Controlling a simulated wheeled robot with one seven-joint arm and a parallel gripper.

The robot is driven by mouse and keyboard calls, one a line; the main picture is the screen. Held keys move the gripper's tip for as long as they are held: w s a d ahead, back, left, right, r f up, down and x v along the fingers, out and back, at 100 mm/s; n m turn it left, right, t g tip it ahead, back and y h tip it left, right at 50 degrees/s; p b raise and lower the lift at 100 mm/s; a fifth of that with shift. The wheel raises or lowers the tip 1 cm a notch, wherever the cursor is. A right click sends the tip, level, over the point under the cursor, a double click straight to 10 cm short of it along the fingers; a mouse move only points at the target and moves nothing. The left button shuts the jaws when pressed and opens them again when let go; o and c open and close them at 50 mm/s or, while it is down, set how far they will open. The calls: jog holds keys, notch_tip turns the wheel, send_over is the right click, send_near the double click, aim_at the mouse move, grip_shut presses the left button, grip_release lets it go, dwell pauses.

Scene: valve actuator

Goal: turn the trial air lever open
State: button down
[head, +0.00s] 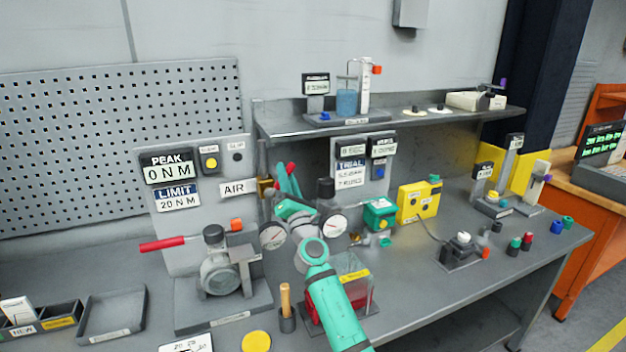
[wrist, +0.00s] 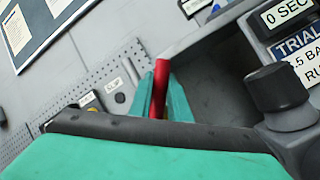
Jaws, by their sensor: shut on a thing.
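My teal gripper (head: 287,179) is beside the AIR sign (head: 238,188), left of the TRIAL display (head: 350,172). In the wrist view my gripper (wrist: 158,88) has its two teal fingers on either side of a red lever handle (wrist: 160,72) and is shut on it. The handle's top sticks out past the fingertips. In the head view a red handle end (head: 292,169) shows by the fingers. I take this as the trial air lever; its pivot is hidden by my gripper and arm.
A valve with a long red handle (head: 163,244) stands at the left. Round gauges (head: 333,226) and a dark knob (wrist: 275,88) are close to my wrist. A shelf (head: 400,122) is behind. A yellow box (head: 418,201) stands to the right.

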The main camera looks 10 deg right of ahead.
jog(key=n+y, duration=0.1)
jog(key=n, duration=0.1)
jog(key=a+n+y, duration=0.1)
jog(key=n, duration=0.1)
jog(key=a+r+n+y, duration=0.1)
jog(key=n, duration=0.1)
jog(key=shift+s+g+y, duration=0.2)
jog(key=shift+g+y, duration=0.1)
jog(key=shift+g, duration=0.1)
jog(key=shift+s+a+r+n+g+y, duration=0.1)
jog(key=shift+a+n+g+y, duration=0.35)
jog(key=shift+n, duration=0.5)
jog(key=shift+a+r+n+g+y, duration=0.15)
jog(key=shift+a+n+y, duration=0.35)
jog(key=shift+n, duration=0.5)
jog(key=shift+s+a+r+n+g+y, duration=0.1)
jog(key=shift+a+n+g+y, duration=0.3)
jog(key=shift+n+y, duration=0.4)
jog(key=shift+f+n, duration=0.1)
jog(key=shift+n, duration=0.15)
jog(key=c, duration=1.7)
grip_release()
jog(key=shift+o, duration=0.2)
jog(key=shift+s+d, duration=0.1)
